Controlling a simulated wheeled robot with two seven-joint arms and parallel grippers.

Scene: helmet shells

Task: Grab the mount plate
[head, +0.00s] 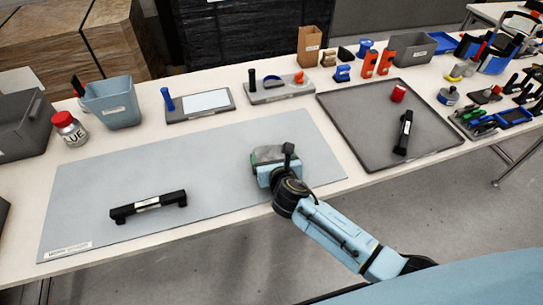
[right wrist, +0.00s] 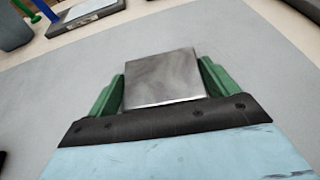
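The mount plate, a flat grey metal square, shows in the right wrist view (right wrist: 165,78). My right gripper (right wrist: 165,85) has its green fingers against the plate's two sides, with no clear gap. In the head view my right gripper (head: 270,156) is over the right part of the grey work mat (head: 225,160), and the plate is mostly hidden by it. I cannot tell whether the plate is clear of the mat. My left gripper is not in view.
A black handle (head: 148,205) lies on the mat's left part. A dark tray (head: 365,115) on the right holds another black handle (head: 403,132) and a red part (head: 398,93). A blue-grey bin (head: 112,103) and a glue jar (head: 69,129) stand back left. The mat's middle is clear.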

